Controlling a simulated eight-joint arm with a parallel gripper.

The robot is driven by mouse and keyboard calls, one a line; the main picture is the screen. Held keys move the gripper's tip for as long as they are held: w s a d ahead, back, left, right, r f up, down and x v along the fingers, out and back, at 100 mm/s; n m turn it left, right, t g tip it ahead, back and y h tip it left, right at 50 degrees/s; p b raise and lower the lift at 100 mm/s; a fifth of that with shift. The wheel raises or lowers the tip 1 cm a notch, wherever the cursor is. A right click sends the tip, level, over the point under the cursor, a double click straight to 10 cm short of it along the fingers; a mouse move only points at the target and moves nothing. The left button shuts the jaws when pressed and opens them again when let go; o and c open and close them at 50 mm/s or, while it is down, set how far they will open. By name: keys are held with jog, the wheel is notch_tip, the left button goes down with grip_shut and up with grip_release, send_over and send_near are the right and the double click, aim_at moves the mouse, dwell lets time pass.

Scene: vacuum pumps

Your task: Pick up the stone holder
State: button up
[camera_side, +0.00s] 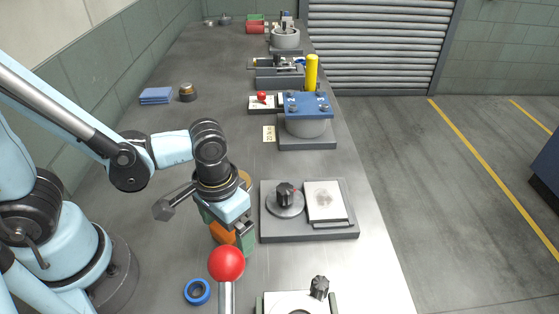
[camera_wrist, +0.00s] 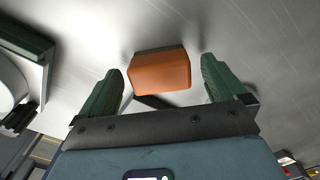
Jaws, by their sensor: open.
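An orange block (camera_wrist: 160,74), which may be the stone holder, lies on the metal bench. In the wrist view it sits between the two green fingers of my gripper (camera_wrist: 162,66), with a gap on each side. My gripper is open and holds nothing. In the side view my gripper (camera_side: 228,236) points down over the block (camera_side: 221,232), which is partly hidden by the fingers. I cannot tell how much height is left between the fingertips and the bench.
A grey base (camera_side: 349,233) with a black knob (camera_side: 285,194) and a pale plate (camera_side: 325,200) stands just right of my gripper. A red ball-topped lever (camera_side: 227,265) rises in front. A blue ring (camera_side: 197,291) lies front left. A blue-topped pump (camera_side: 307,106) stands farther back.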

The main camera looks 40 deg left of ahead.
jog(key=shift+f, duration=0.45)
jog(key=c, duration=1.3)
jog(key=shift+c, duration=0.2)
jog(key=shift+r, duration=0.2)
jog(key=shift+r, duration=0.45)
notch_tip(320, 180, up, 3)
jog(key=s+d+r, duration=0.6)
jog(key=s, duration=0.4)
jog(key=shift+d+r, duration=0.15)
jog(key=shift+r, duration=0.25)
jog(key=shift+w, duration=0.1)
